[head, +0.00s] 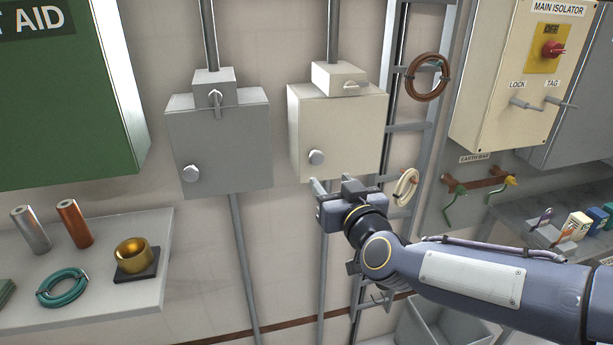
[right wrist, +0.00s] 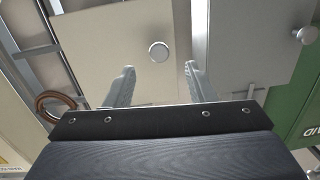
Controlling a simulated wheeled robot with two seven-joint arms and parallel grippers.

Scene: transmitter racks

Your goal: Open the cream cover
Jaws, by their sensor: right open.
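The cream cover (head: 345,125) is the front of a box on the wall, and it is closed. Its round silver knob (head: 317,157) sits near the lower left corner. A small cream housing with a metal latch (head: 349,86) is above it. My right gripper (head: 329,184) is open and empty just below the cover's lower edge. In the right wrist view the cream cover (right wrist: 110,50) fills the upper middle, and its knob (right wrist: 159,52) lies beyond and between the spread fingertips (right wrist: 159,70), apart from both. My left gripper is not in view.
A similar grey box (head: 230,150) with its own knob hangs close on the left. A cable ladder (head: 387,110) with coiled cables runs on the right, beside the main isolator (head: 510,75). A shelf (head: 100,300) with tubes and a green coil is at lower left.

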